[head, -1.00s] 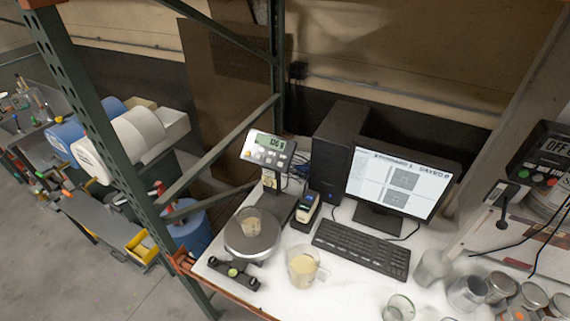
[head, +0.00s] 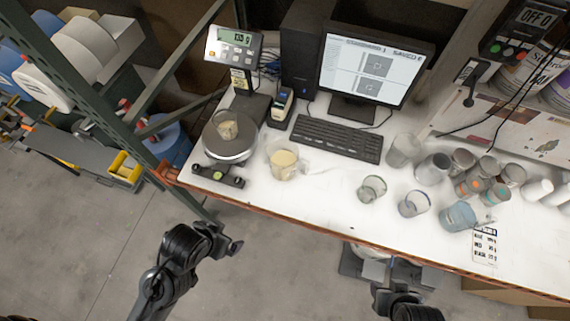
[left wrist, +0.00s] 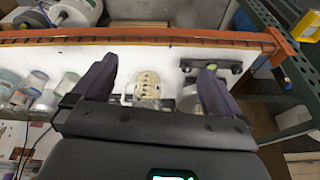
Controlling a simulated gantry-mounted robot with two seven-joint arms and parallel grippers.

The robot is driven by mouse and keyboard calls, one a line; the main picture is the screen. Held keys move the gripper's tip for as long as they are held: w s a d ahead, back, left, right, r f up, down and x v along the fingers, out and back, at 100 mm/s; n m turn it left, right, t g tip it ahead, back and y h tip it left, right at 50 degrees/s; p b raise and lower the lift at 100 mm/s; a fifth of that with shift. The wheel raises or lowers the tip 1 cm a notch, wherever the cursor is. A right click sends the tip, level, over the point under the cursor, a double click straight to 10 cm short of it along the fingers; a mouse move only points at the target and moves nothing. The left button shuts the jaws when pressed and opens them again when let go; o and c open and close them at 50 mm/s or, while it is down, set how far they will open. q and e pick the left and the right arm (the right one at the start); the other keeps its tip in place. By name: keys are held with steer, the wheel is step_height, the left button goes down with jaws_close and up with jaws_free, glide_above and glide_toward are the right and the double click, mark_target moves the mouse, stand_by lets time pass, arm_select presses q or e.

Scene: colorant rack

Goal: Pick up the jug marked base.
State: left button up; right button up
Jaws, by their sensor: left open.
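A clear jug (head: 283,160) with cream liquid stands upright on the white bench, right of the scale. Its label is too small to read in the head view. The left wrist view shows the jug (left wrist: 147,88) with blurred dark marks, in the gap between my fingers and apart from both. My left gripper (head: 232,246) is in front of the bench edge in the head view; the left wrist view shows its two dark fingers (left wrist: 156,70) spread and empty. My right gripper (head: 380,294) is at the bottom, its jaws unclear.
The keyboard (head: 337,138) lies behind the jug. A clear glass (head: 372,189) and several cups stand to the right. An orange rail (head: 290,228) runs along the bench front.

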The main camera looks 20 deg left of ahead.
arm_select(q)
steer(key=c, duration=1.1)
steer(key=shift+c, duration=0.2)
